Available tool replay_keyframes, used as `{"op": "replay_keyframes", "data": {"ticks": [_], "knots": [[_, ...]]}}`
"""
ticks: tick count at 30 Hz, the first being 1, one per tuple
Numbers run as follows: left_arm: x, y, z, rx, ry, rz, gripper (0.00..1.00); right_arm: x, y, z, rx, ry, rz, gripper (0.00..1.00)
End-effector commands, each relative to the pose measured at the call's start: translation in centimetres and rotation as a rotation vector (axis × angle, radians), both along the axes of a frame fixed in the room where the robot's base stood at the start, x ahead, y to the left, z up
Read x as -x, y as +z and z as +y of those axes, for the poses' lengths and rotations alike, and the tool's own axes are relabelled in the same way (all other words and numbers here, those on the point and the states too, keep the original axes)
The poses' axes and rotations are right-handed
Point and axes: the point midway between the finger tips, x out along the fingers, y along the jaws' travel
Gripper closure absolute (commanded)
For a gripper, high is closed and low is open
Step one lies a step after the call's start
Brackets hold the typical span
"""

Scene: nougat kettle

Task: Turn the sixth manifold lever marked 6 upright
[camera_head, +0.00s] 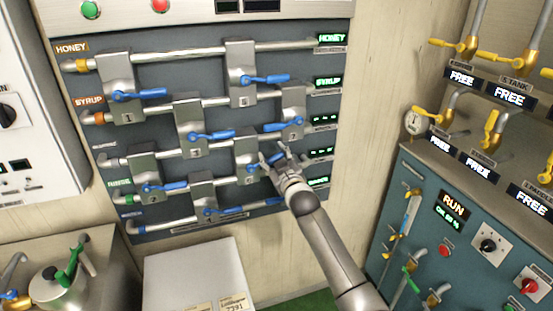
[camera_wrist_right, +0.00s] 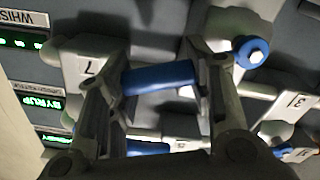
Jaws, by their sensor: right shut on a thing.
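The manifold panel (camera_head: 150,65) fills the middle of the head view, with several grey valve blocks and blue levers. The block I take for number 6 (camera_head: 245,150) is low in the third column; its numeral is too small to read surely. My right gripper (camera_head: 272,160) is at its blue lever, which points right, near horizontal. In the right wrist view the two fingers (camera_wrist_right: 158,95) are shut around this blue lever (camera_wrist_right: 160,78), with its hub (camera_wrist_right: 252,52) to the right. My left gripper is not in view.
Block 7 (camera_wrist_right: 90,67) and its lever (camera_head: 283,126) are close above and right of the gripper. Lever 5 (camera_head: 264,79) is higher up. A blue-grey cabinet (camera_head: 420,180) with valves stands at the right. A grey box (camera_head: 195,270) is below the panel.

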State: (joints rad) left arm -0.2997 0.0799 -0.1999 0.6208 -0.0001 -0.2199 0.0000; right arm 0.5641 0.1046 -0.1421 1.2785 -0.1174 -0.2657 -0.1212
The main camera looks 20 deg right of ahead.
Motion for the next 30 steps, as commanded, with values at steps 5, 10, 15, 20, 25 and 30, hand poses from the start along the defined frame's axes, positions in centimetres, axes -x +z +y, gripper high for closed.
{"op": "replay_keyframes", "data": {"ticks": [5,10,15,20,25,30], "knots": [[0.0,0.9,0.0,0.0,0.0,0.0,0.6,0.0,1.4,0.7,0.171,0.0,-0.006,0.96],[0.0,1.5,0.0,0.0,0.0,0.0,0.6,0.1,2.3,1.5,0.333,0.0,-0.012,0.96],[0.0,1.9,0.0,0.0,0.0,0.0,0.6,0.1,3.1,2.5,0.494,0.0,-0.018,0.96],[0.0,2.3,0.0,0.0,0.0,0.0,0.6,0.1,3.7,3.6,0.646,0.001,-0.023,0.96],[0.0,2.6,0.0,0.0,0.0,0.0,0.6,0.2,4.1,4.7,0.802,0.001,-0.028,0.96],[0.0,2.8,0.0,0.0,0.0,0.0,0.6,0.2,4.3,5.8,0.942,0.001,-0.033,0.96]]}}
